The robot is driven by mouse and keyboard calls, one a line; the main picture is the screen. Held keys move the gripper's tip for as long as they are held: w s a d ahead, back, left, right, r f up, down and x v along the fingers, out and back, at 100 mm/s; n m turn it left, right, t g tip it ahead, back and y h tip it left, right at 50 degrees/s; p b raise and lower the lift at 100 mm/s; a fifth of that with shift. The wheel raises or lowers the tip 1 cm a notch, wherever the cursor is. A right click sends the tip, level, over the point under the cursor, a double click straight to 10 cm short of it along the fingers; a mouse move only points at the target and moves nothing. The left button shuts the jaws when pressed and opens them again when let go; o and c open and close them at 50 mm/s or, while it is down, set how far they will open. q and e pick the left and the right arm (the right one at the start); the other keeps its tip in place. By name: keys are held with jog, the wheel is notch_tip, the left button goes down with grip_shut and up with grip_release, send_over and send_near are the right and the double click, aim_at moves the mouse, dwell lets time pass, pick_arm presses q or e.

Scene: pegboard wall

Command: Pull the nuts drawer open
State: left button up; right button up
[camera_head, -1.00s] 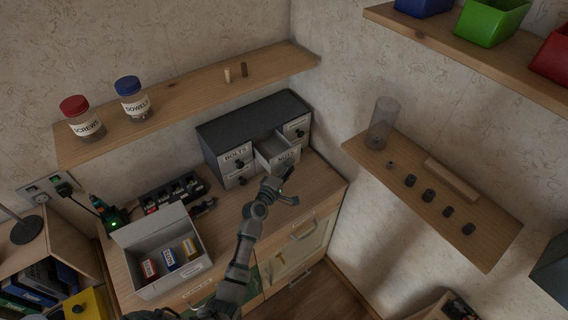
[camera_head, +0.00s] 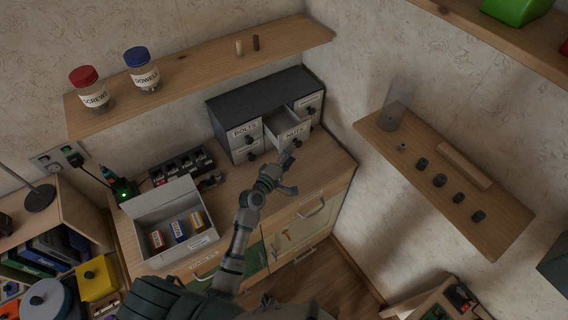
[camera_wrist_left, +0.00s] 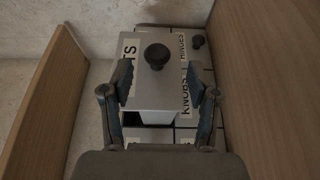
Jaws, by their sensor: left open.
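The nuts drawer (camera_head: 296,134) stands pulled out from the dark small-parts cabinet (camera_head: 258,97), with a gap behind its pale front. My left gripper (camera_head: 291,175) is open in front of and below that drawer. In the left wrist view the drawer front (camera_wrist_left: 172,92) and its round black knob (camera_wrist_left: 156,56) lie between the spread fingers (camera_wrist_left: 160,95) in the picture, with the knob beyond the fingertips. The fingers are not closed on the knob. Part of the label is out of sight there. My right gripper is not in view.
The bolts drawer (camera_head: 245,132) is shut at the left of the cabinet. An open white box (camera_head: 170,219) stands on the wooden worktop (camera_head: 325,177). A shelf (camera_head: 200,82) runs above, and a side shelf (camera_head: 480,215) is on the right wall.

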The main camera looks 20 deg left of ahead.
pick_arm(q)
jog(key=v, duration=0.5)
jog(key=shift+s+d, duration=0.3)
jog(key=shift+d, duration=0.05)
jog(key=shift+a, duration=0.2)
